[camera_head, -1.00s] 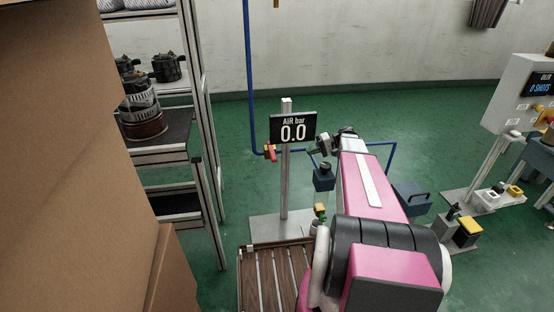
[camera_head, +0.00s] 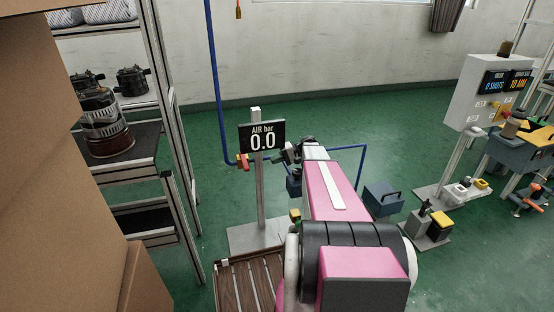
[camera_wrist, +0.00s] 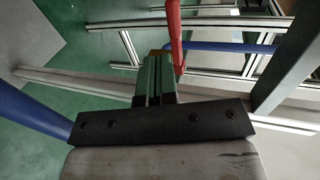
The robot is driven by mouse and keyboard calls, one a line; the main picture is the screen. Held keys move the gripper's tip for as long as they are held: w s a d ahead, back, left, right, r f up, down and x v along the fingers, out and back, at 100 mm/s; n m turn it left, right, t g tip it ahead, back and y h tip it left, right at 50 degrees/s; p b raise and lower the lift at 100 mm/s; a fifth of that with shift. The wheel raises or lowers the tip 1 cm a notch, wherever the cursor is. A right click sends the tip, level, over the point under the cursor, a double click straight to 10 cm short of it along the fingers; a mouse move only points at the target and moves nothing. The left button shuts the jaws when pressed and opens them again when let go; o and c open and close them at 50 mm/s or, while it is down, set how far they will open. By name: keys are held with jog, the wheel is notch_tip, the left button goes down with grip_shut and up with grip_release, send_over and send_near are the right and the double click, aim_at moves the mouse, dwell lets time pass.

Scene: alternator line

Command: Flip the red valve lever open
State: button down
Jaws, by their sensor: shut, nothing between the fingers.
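The red valve lever (camera_head: 243,161) is on the blue air pipe, left of the post with the display. The display (camera_head: 262,137) reads "AIR bar 0.0". In the wrist view the red lever (camera_wrist: 175,38) is a long red bar just beyond and slightly right of my fingertips. My gripper (camera_wrist: 153,60) is shut and empty, its green-sided fingers side by side. I cannot tell whether they touch the lever. In the head view my pink arm reaches toward the post, and the fingertips are hard to make out there.
A blue pipe (camera_head: 216,90) runs down the wall side to the valve. A shelf rack (camera_head: 165,130) and cardboard boxes (camera_head: 50,180) stand at the left. A slatted wooden pallet (camera_head: 240,285) lies in front. A control box (camera_head: 478,95) stands at the right, with green floor between.

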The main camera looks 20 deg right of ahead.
send_near(244, 161)
jog(key=s+a+f, duration=0.4)
jog(key=shift+a+r, duration=0.25)
jog(key=shift+a, duration=0.35)
jog(key=shift+s, duration=0.1)
